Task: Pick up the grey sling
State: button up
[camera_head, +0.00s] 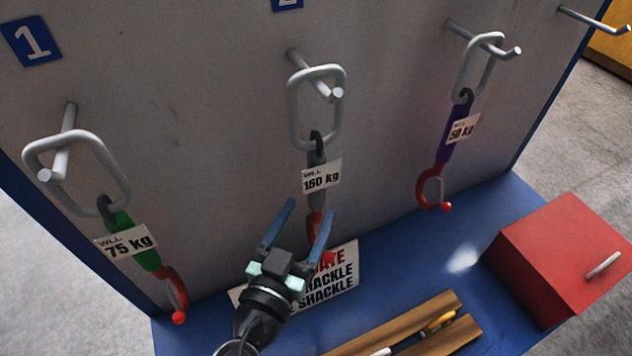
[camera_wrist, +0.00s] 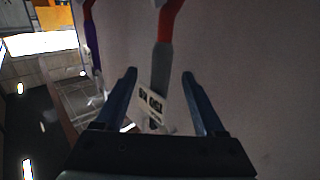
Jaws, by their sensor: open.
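The grey sling (camera_head: 316,178) hangs in the middle of the panel. Its pale link (camera_head: 293,105) is over a peg, its tag reads 150 kg, and a red hook is at its lower end, partly hidden by my gripper. My gripper (camera_head: 307,222) is open and empty, just in front of and below the tag. In the wrist view, the grey sling (camera_wrist: 160,72) shows beyond and between the two blue fingers (camera_wrist: 162,75), with its red hook (camera_wrist: 170,18) at the top. I see no finger touching it.
A green sling (camera_head: 119,222) tagged 75 kg hangs at left, and a purple sling (camera_head: 456,140) tagged 50 kg at right. A printed sign (camera_head: 343,283) is behind my gripper. A red box (camera_head: 545,262) and a wooden tray (camera_head: 392,335) sit on the blue surface.

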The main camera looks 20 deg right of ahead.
aim_at(313, 200)
jog(key=shift+w+d+r+p, duration=0.15)
jog(key=shift+w+d+p, duration=0.2)
jog(key=shift+w+p, duration=0.05)
jog(key=shift+p+x, duration=1.1)
jog(key=shift+x, duration=1.15)
jog(key=shift+a, duration=0.1)
jog(key=shift+c, duration=0.4)
grip_shut()
jog(key=shift+w, duration=0.1)
